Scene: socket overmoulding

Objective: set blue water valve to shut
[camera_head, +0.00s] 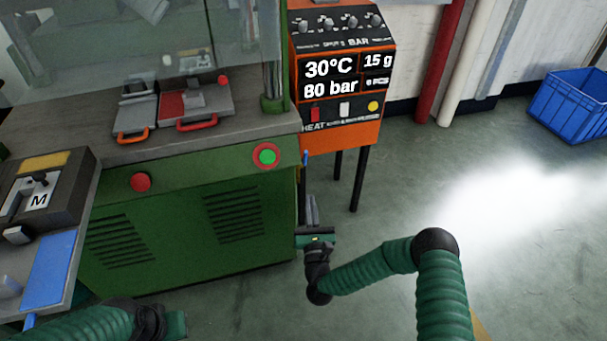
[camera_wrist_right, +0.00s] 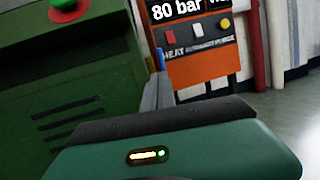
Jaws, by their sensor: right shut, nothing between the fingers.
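The blue water valve shows as a small upright blue handle (camera_head: 305,157) at the right edge of the green machine, beside the orange control unit. In the right wrist view the blue handle (camera_wrist_right: 161,59) stands just beyond my fingertips. My right gripper (camera_head: 312,200) is below the handle in the head view, with its grey fingers together and empty. In the right wrist view the shut fingers (camera_wrist_right: 157,85) point towards the handle, apparently without touching it. The valve body is too small to make out. My left gripper (camera_head: 176,325) is partly visible at the bottom edge; its fingers are unclear.
The green machine (camera_head: 150,235) fills the left side, with a green button (camera_head: 267,156) on its front. The orange control unit (camera_head: 340,137) stands on dark legs behind the valve. A blue crate (camera_head: 570,105) sits far right.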

